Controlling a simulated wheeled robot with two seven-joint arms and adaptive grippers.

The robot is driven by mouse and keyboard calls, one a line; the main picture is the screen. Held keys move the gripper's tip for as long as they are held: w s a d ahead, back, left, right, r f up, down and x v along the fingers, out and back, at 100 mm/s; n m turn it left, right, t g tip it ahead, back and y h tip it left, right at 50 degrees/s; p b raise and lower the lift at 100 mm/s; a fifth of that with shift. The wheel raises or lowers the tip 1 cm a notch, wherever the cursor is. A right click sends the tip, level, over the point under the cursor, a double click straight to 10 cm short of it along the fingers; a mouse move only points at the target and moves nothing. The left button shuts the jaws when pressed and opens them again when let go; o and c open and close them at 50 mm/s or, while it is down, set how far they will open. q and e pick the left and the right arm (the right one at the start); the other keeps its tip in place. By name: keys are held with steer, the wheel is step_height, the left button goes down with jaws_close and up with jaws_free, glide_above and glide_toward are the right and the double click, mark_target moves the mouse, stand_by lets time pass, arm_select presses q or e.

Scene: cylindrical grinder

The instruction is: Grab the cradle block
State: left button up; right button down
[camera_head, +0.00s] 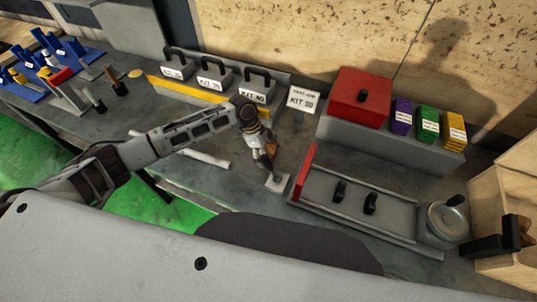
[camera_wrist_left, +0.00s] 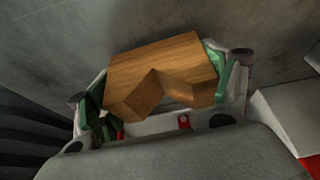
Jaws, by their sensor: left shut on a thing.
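The cradle block (camera_wrist_left: 165,72) is a wooden block with a V-shaped notch. In the left wrist view it sits between the green-padded fingers of my left gripper (camera_wrist_left: 165,90), which is shut on it. In the head view my left gripper (camera_head: 267,157) points down over the bench, left of the red-ended grey fixture. The brown block (camera_head: 271,149) shows there only small, partly hidden by the gripper. Whether it touches the bench is hard to tell. My right gripper is not in view.
A small pale plate (camera_head: 277,183) lies just below the gripper. The grey fixture (camera_head: 335,222) with two black supports is to its right. Several kit weights (camera_head: 255,90) and a red box (camera_head: 358,97) stand behind. A pale rod (camera_head: 185,150) lies to the left.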

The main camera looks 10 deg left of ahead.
mark_target(268, 154)
arm_select(q)
step_height(268, 154, up, 17)
steer(key=b, duration=0.1)
stand_by(0.5)
